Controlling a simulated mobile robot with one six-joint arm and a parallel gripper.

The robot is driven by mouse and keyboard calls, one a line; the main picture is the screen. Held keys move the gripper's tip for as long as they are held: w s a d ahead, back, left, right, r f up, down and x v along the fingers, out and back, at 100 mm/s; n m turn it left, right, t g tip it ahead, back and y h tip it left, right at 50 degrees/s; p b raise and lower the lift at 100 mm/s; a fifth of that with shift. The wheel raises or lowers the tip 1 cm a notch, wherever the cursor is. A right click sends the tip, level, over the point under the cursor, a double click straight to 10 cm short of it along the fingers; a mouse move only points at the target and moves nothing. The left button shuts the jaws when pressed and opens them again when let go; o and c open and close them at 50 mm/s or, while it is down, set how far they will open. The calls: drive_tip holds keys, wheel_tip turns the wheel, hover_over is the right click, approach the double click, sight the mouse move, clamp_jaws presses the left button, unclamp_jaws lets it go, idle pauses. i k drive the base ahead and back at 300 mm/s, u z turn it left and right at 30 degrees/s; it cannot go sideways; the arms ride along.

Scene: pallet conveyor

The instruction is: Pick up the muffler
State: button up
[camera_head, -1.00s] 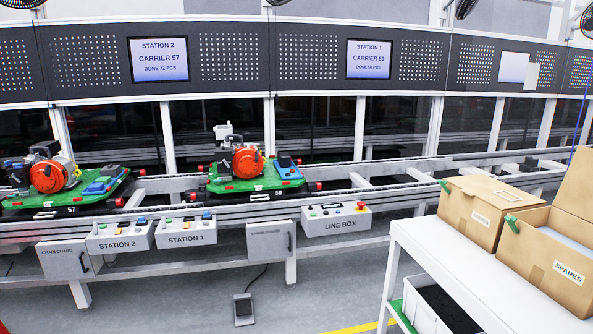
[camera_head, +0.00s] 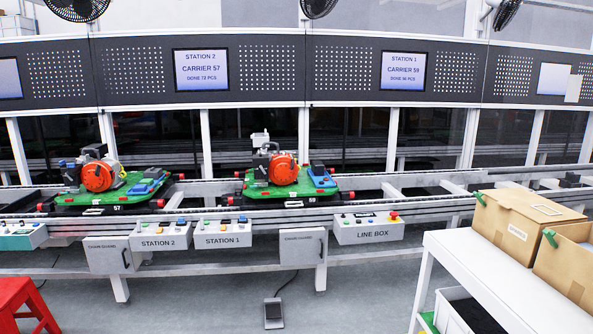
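No part is plainly recognisable as the muffler at this size. Two green carriers stand on the conveyor, the left carrier (camera_head: 122,193) under the Station 2 screen and the right carrier (camera_head: 262,192) nearer the Station 1 screen. Each bears an engine with a round orange-red cover, the left engine (camera_head: 99,176) and the right engine (camera_head: 284,169). A pale grey part (camera_head: 260,139) stands up on top of the right engine. Blue parts (camera_head: 321,177) lie at the right of each carrier. My gripper is not in view.
The conveyor rail (camera_head: 370,197) runs across the scene, with a line box (camera_head: 368,232) on its front. A white table (camera_head: 500,272) with cardboard boxes (camera_head: 520,225) stands at right. A red stool (camera_head: 18,302) is at lower left, and a foot pedal (camera_head: 273,313) lies on the floor.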

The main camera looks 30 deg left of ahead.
sight(318, 167)
drive_tip(key=u, duration=0.85)
drive_tip(key=k, duration=0.95)
drive_tip(key=i, duration=0.75)
drive_tip(key=u, duration=0.05)
